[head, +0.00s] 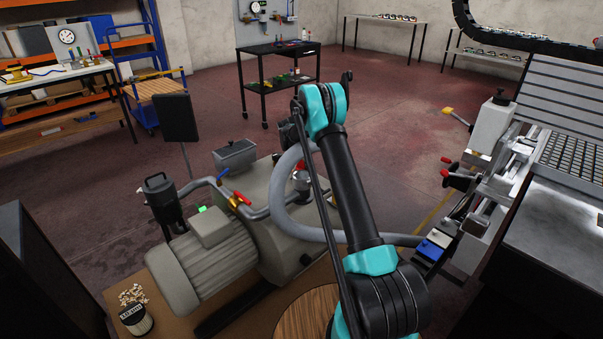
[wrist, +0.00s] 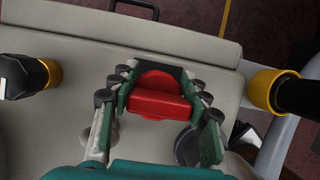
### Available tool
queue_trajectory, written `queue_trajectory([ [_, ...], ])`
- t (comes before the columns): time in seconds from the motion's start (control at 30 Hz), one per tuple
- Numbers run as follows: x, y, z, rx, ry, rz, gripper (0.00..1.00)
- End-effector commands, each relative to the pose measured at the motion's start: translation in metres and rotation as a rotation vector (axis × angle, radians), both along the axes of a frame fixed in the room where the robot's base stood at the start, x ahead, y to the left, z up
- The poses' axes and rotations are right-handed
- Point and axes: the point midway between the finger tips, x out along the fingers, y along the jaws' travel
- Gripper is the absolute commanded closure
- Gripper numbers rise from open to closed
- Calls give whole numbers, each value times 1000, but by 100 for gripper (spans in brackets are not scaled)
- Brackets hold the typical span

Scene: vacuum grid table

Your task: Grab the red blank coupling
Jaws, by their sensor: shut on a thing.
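The red blank coupling (wrist: 158,96) is a red block with a rounded top, in the middle of the wrist view. My gripper (wrist: 160,78) is shut on it, with one green-padded finger on each side. Below the coupling lies the beige top of a tank or case; I cannot tell whether the coupling touches it. In the head view my teal and black arm reaches over the grey vacuum pump unit (head: 258,190). A small red patch shows beside the arm there, and the gripper is mostly hidden.
A grey hose (head: 283,215) loops from the pump past my arm toward the machine on the right. Black and yellow fittings stand left (wrist: 45,76) and right (wrist: 262,90) of the gripper. A red-handled valve (head: 241,199) sits on the pump's pipe.

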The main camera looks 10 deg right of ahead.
Motion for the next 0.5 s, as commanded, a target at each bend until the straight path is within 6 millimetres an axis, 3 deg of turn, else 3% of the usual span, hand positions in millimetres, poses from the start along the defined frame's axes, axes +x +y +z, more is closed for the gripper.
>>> queue_trajectory([
  [0.1, 0, 0, 0, 0, 0, 0, 93],
  [0.5, 0, 0, 9, 0, 0, 0, 93],
])
